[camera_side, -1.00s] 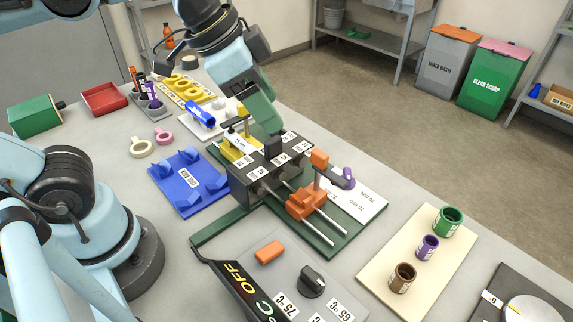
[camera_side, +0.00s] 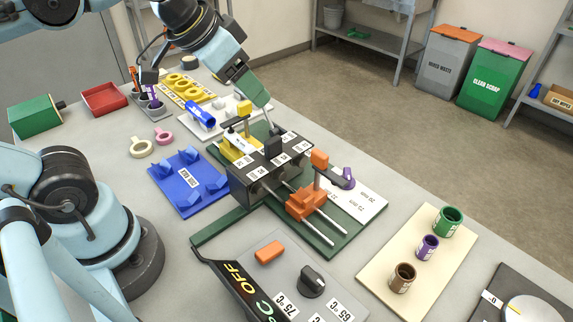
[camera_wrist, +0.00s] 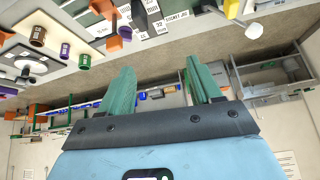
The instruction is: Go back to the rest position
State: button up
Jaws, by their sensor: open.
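My gripper (camera_side: 265,103) is above the far side of the black fusion block in the side view, its green fingers pointing down and to the right. In the wrist view its two green fingers (camera_wrist: 160,90) stand apart with nothing between them. The fusion fixture (camera_side: 270,165) sits on a dark green base, with an orange clamp (camera_side: 307,203) on two rods in front and a purple piece (camera_side: 348,178) beside it. A blue pipe piece (camera_side: 201,116) lies on the white board behind the fixture. The fingertips are partly hard to make out in the side view.
A blue pegged tray (camera_side: 187,183) lies left of the fixture. A cream board (camera_side: 375,275) with green, purple and brown sockets is at the right. A control panel (camera_side: 285,290) with an orange switch is in front. The grey bench has free room between these.

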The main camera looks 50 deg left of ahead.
jog(key=s+d+m+g+h, duration=0.2)
jog(key=s+d+m+g, duration=0.1)
jog(key=d+m, duration=0.4)
jog(key=s+d+m+g+h, duration=0.1)
jog(key=s+d+m+g, duration=0.2)
jog(key=d+m, duration=0.5)
jog(key=shift+s+d+h, duration=0.4)
jog(key=shift+s+d, duration=0.05)
jog(key=shift+d, duration=0.8)
